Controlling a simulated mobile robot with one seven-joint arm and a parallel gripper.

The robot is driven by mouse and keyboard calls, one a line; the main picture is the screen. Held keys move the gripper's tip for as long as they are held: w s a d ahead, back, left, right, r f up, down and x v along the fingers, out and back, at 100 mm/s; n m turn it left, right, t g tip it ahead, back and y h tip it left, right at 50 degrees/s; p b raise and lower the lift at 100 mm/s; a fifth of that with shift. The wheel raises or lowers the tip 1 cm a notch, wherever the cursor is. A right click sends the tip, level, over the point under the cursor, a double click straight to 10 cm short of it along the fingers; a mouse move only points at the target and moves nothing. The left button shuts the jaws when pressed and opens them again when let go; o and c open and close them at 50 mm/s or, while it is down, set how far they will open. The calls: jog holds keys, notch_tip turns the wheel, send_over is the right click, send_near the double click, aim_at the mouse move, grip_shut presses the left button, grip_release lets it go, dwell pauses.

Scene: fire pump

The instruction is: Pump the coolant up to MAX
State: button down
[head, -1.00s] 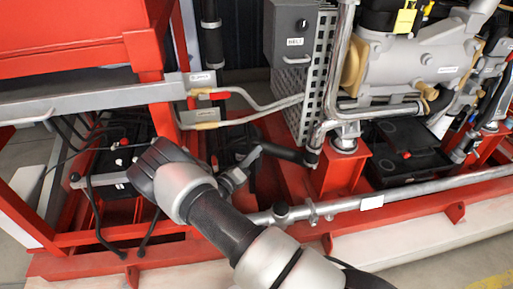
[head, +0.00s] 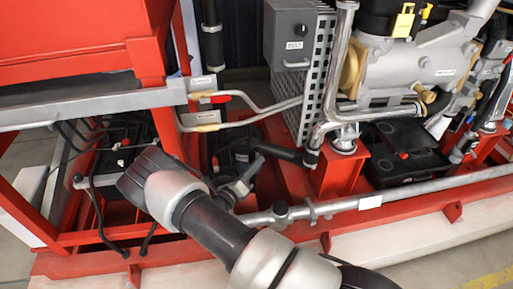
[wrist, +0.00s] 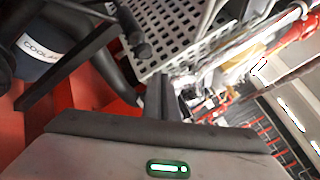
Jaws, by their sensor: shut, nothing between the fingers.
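A dark container (wrist: 42,50) with a white label reading "COOL…" stands at the left of the wrist view; the rest of the word is cut off. A dark straight bar (wrist: 65,67) runs diagonally in front of it; I cannot tell whether it is the pump lever. My gripper (wrist: 166,92) is shut and empty, its fingers pointing up the wrist view, to the right of the bar and apart from the container. In the head view my gripper (head: 254,170) is low beside the black hose, partly behind my arm. No MAX mark or coolant level can be made out.
A perforated metal guard (wrist: 185,38) lies beyond my fingers. The black hose (head: 287,152), silver pipe (head: 400,190) and red frame (head: 340,175) crowd the gripper. A grey box (head: 290,32) is mounted above. A black battery (head: 405,150) sits at right.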

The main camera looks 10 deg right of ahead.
jog(key=shift+s+p, duration=0.3)
jog(key=shift+s, duration=1)
jog(key=s+d+r+m+g+y, duration=0.2)
jog(key=s+d+r+m+g, duration=0.4)
jog(key=r+m, duration=0.45)
jog(key=s+d+r+m+g+y, duration=0.1)
jog(key=s+d+r+m+g, duration=0.2)
jog(key=s+r+m+g, duration=0.55)
jog(key=s+a+r+m+t+y, duration=0.4)
jog(key=s+r+m+y, duration=0.1)
jog(key=s+r+m, duration=0.3)
jog(key=s+a+r+m+t+y, duration=0.35)
jog(key=s+r+m+y, duration=0.25)
jog(key=r+m, duration=0.3)
notch_tip(320, 180, up, 18)
jog(key=p, duration=1.9)
jog(key=shift+w+m, duration=0.3)
